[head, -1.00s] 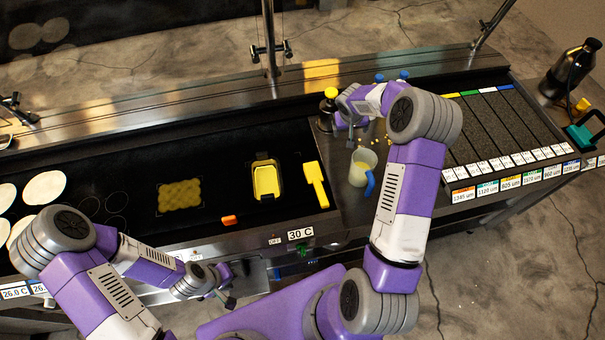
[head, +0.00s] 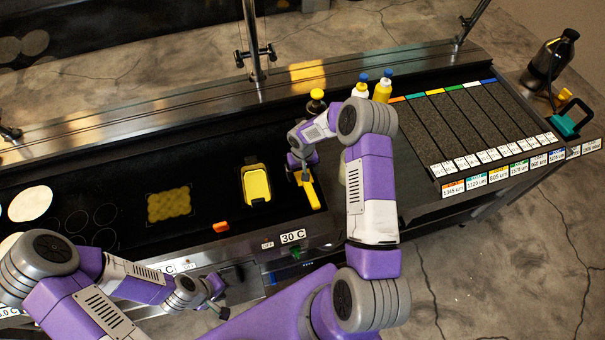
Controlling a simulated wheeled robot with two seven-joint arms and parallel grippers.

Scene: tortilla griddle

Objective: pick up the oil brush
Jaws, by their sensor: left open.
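A yellow flat tool with a long handle (head: 313,195), which looks like the oil brush, lies on the dark griddle surface right of a yellow tray (head: 257,187). My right gripper (head: 302,174) is right over its upper end and hides part of it. I cannot tell whether its fingers touch the tool or how far apart they are. My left gripper (head: 217,301) is open and empty in front of the counter's front edge, well away from the tool.
A yellow-topped container (head: 316,103) and two bottles (head: 360,90) (head: 383,88) stand behind my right arm. A light cup (head: 343,170) is mostly hidden by that arm. An orange block (head: 221,227) and a yellow patterned patch (head: 169,205) lie to the left.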

